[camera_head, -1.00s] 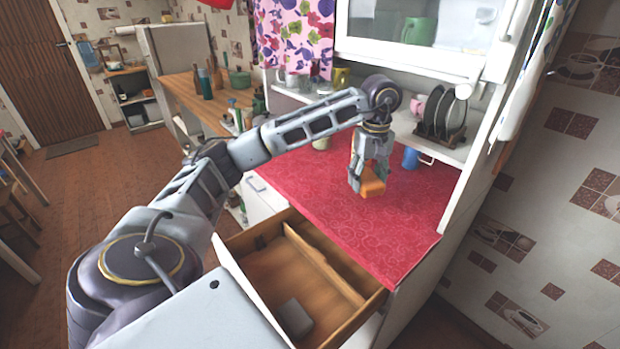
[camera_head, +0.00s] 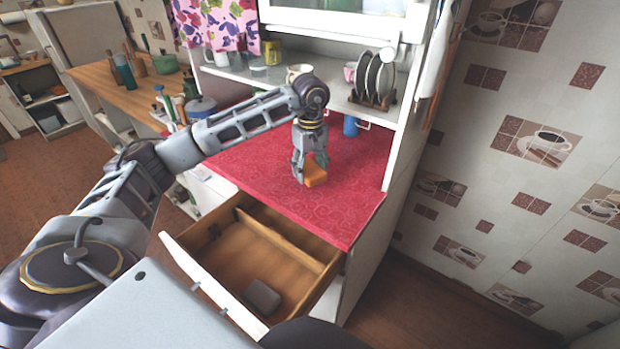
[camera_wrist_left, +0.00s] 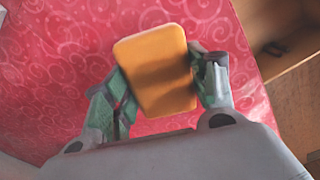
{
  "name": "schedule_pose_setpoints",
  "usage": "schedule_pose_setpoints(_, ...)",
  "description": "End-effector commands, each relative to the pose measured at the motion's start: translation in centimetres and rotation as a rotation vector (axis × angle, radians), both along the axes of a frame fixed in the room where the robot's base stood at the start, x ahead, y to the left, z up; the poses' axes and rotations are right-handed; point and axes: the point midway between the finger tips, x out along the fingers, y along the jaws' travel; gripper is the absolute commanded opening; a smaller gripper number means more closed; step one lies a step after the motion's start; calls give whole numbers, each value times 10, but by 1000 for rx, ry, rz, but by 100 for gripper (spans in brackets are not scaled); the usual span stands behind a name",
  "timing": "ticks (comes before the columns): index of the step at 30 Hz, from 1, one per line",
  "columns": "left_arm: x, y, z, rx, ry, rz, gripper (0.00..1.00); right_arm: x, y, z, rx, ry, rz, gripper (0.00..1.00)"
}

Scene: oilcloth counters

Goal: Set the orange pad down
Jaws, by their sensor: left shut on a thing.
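The orange pad (camera_head: 315,172) is a small flat block with rounded corners. My left gripper (camera_head: 308,170) is shut on it, low over the red patterned oilcloth (camera_head: 265,178) of the counter. In the left wrist view the pad (camera_wrist_left: 157,72) sits between the two fingers of the gripper (camera_wrist_left: 160,88), with the oilcloth (camera_wrist_left: 60,60) behind it. I cannot tell whether the pad touches the cloth. My right gripper is not in view.
Below the counter an open wooden drawer (camera_head: 235,247) holds a grey block (camera_head: 262,297). A blue mug (camera_head: 351,126) stands at the back of the counter. A plate rack (camera_head: 372,100) and cups stand on the shelf above. The cloth's front right part is clear.

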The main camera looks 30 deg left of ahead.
Motion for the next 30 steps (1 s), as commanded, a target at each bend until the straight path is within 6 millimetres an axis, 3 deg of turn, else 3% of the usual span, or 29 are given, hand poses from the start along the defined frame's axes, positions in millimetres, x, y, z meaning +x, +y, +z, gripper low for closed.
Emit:
schedule_pose_setpoints(13,0,0,-34,0,1,0,41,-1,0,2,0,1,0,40)
schedule_pose_setpoints(29,0,0,-41,0,0,0,41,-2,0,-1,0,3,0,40)
schedule_pose_setpoints(30,0,0,-40,0,0,0,62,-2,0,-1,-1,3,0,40)
